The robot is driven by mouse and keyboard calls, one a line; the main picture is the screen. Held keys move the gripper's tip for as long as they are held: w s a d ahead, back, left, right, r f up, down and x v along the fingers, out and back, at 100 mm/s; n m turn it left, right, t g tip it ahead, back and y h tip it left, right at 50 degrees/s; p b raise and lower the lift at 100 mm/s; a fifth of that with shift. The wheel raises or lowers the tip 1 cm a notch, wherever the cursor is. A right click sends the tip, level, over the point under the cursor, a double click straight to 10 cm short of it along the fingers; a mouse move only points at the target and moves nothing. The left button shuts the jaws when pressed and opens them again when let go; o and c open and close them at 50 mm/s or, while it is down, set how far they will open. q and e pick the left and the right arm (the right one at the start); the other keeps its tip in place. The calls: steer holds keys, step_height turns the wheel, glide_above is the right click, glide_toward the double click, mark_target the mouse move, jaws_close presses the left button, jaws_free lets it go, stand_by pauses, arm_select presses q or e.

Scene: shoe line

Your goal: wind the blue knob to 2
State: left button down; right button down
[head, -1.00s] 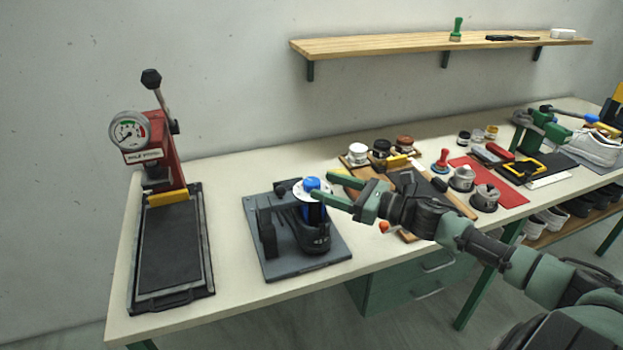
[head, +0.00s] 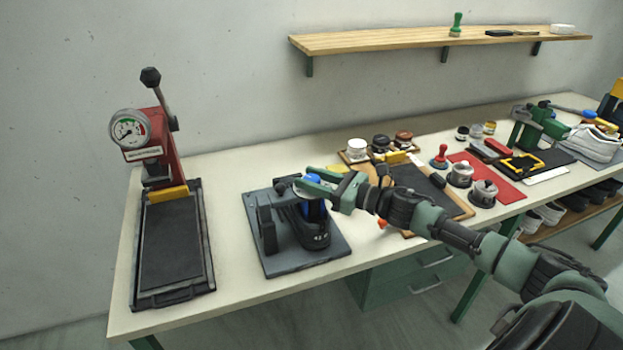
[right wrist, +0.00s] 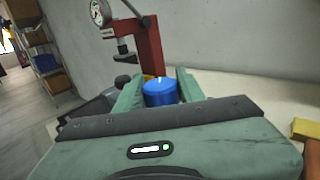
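The blue knob (head: 313,208) stands upright on top of the black shoe-shaped device (head: 311,234) on a grey base plate (head: 330,254). My right gripper (head: 303,180) is at the knob, with one finger on either side of it. In the right wrist view the blue knob (right wrist: 160,93) sits between the two fingers of my right gripper (right wrist: 160,88), which look open. A small white mark shows on the knob's top. The dial around it is mostly hidden by my gripper, so its numbers cannot be read. My left gripper is not in view.
A red press with a gauge (head: 129,129) and a black bed (head: 172,245) stands to the left. A wooden board (head: 460,208), tins and a red mat (head: 513,194) lie to the right. Bare table lies between press and base plate.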

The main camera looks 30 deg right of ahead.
steer(key=shift+m+t+h, duration=0.3)
steer(key=shift+h, duration=0.1)
steer(key=m+h, duration=0.1)
steer(key=h, duration=0.1)
steer(key=m+t+h+p, duration=0.1)
steer(key=m+h, duration=0.1)
steer(key=h, duration=0.1)
steer(key=shift+a+r, duration=0.1)
steer(key=shift+r, duration=0.05)
steer(key=shift+m+h+p, duration=1)
steer(key=shift+m+h, duration=1)
steer(key=shift+h, duration=1)
steer(key=c, duration=0.9)
jaws_free()
steer(key=shift+o, duration=0.2)
